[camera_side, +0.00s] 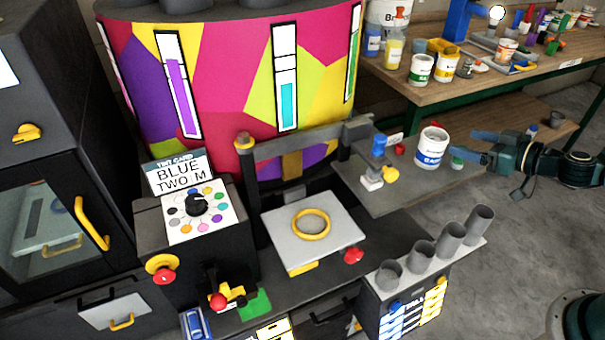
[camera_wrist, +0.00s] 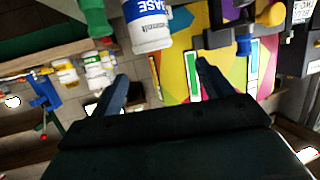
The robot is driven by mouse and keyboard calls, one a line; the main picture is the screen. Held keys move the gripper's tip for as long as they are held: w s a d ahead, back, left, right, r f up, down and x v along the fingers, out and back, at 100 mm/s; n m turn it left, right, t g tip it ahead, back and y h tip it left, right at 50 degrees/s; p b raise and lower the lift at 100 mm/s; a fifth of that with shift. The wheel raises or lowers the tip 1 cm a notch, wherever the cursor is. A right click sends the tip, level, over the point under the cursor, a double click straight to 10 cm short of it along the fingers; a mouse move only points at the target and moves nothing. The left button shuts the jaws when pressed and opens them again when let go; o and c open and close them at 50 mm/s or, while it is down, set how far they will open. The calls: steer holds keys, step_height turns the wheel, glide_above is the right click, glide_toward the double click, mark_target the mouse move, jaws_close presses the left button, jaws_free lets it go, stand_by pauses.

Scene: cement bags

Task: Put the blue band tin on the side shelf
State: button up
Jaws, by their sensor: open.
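The blue band tin (camera_side: 432,147) is white with a blue band and stands upright on the grey side shelf (camera_side: 400,192), near its right edge. In the wrist view the tin (camera_wrist: 151,32) shows beyond the fingertips, with "BASE" on its band. My gripper (camera_side: 468,146) is just right of the tin in the side view, its jaws open and apart from the tin. In the wrist view my gripper (camera_wrist: 165,77) has nothing between its fingers.
A small green part (camera_side: 457,159) is close by my gripper. A wooden bench (camera_side: 430,92) with several tins is behind. Grey tubes (camera_side: 450,240) stand in front.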

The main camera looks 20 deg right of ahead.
steer(key=s+a+r+n+g+y, duration=0.2)
steer(key=s+a+r+n+g, duration=0.1)
steer(key=a, duration=0.4)
steer(key=s+a+r+n+g+y, duration=0.1)
steer(key=s+a+r+n+g, duration=0.1)
steer(key=s+a+r+g, duration=0.3)
steer(key=s+d+r+m+h, duration=0.2)
steer(key=s+r+m+h, duration=0.4)
steer(key=s, duration=0.8)
step_height(320, 180, up, 4)
steer(key=shift+s+f+m+g, duration=0.25)
steer(key=shift+s+m+g, duration=0.1)
steer(key=shift+m, duration=0.55)
